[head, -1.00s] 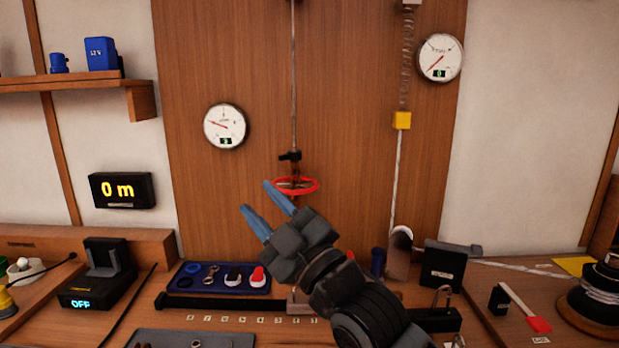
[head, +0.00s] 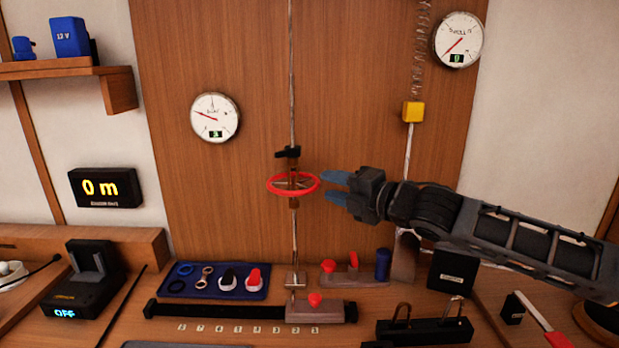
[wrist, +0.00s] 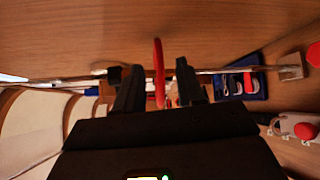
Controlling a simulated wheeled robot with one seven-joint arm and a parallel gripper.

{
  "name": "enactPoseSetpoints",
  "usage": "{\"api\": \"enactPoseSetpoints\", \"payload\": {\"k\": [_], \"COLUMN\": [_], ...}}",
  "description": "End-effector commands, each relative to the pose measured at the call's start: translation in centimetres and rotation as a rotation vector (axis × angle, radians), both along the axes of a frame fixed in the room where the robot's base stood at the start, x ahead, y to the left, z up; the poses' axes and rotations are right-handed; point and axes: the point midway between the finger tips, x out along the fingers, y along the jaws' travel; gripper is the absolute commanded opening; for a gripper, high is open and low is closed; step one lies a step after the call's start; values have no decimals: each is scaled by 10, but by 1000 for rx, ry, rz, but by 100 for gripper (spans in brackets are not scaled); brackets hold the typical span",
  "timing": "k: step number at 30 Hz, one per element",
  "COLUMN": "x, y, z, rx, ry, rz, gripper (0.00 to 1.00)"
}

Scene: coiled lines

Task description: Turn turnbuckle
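The turnbuckle has a red ring handwheel (head: 272,188) around a vertical line in front of the wooden panel. A black clamp piece (head: 287,152) sits on the line just above it. My gripper (head: 326,186) is open and points left at the wheel's right edge, with one blue finger higher and one lower than the rim. In the wrist view the red wheel (wrist: 159,62) shows edge-on between the two dark fingers (wrist: 158,80), with space on both sides. I cannot tell whether the rim is within the fingertips or just ahead of them.
A round gauge (head: 215,118) hangs left of the line and another (head: 459,39) upper right. A yellow block (head: 413,112) hangs from a spring at right. Below are a blue tray (head: 215,293) and a slider with a red knob (head: 315,299). The panel around the wheel is clear.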

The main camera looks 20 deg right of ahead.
Motion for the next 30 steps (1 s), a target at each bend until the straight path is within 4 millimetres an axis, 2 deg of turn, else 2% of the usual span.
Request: {"api": "enactPoseSetpoints", "payload": {"k": [9,13,25,30], "x": [42,53,61,60], "y": [23,29,32,32], "z": [-2,-4,-5,-5], "rx": [3,3,4,4], "ry": [1,1,0,0], "rz": [1,1,0,0], "gripper": [39,39,39,24]}}
